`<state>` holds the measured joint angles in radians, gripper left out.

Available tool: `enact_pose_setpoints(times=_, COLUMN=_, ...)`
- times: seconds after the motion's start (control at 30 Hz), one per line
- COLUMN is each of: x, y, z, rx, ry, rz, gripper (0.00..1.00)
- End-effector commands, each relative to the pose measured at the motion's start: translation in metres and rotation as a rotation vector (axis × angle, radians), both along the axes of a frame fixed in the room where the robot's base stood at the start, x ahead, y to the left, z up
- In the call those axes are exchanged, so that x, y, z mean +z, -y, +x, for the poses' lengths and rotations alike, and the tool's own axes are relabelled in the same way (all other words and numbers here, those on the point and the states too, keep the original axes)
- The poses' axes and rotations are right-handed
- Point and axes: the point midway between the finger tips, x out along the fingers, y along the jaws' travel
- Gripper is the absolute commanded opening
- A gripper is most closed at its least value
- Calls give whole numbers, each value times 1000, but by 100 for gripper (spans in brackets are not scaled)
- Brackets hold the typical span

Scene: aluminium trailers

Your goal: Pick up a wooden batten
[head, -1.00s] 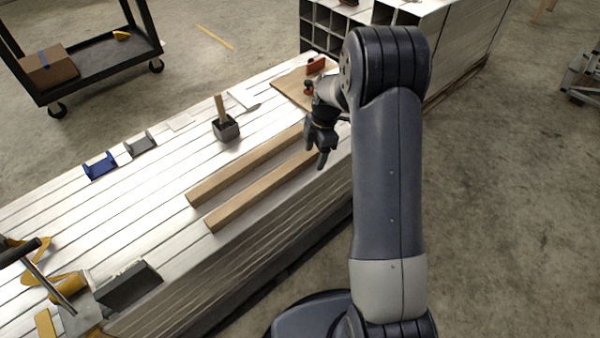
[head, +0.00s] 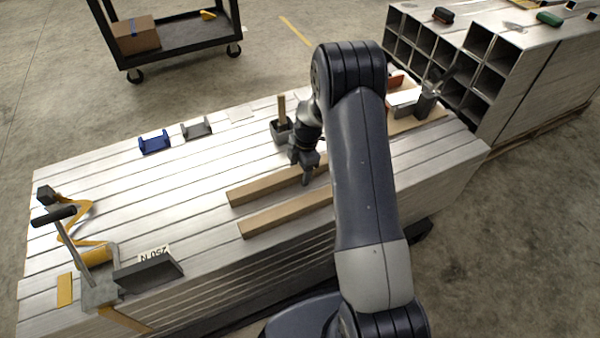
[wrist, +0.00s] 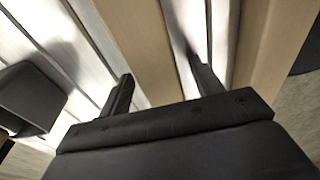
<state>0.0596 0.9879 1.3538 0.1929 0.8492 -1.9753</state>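Two long wooden battens lie side by side on the stacked aluminium, a far one (head: 262,187) and a near one (head: 285,216). My arm hides their right ends in the head view. My gripper (head: 306,178) is above the far batten, pointing down. In the wrist view my gripper (wrist: 160,90) is open, and the far batten (wrist: 142,45) runs between its two fingers. The near batten (wrist: 268,50) lies just outside the right finger. I see no contact with either batten.
A black mallet (head: 281,131) stands beyond my gripper. Blue (head: 154,142) and grey (head: 196,130) brackets lie on the far side of the stack. A strapping tool (head: 95,275) is at left. A cart (head: 180,50) and open square tubes (head: 475,42) stand behind.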

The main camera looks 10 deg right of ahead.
Motion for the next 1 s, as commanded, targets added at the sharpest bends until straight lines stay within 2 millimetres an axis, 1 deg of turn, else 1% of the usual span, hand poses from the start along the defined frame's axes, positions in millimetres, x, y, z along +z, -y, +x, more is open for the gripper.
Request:
enact_pose_setpoints(times=0.03, x=0, y=0, z=0, rx=0, ry=0, rz=0, gripper=59)
enact_pose_setpoints(times=0.07, x=0, y=0, z=0, rx=0, ry=0, rz=0, gripper=57)
enact_pose_setpoints(times=0.73, x=0, y=0, z=0, rx=0, ry=-1, rz=0, gripper=2)
enact_pose_setpoints(times=0.93, x=1, y=0, z=0, rx=0, ry=1, rz=0, gripper=2)
enact_pose_setpoints(times=1.0, x=5, y=0, z=1, rx=0, ry=1, rz=0, gripper=2)
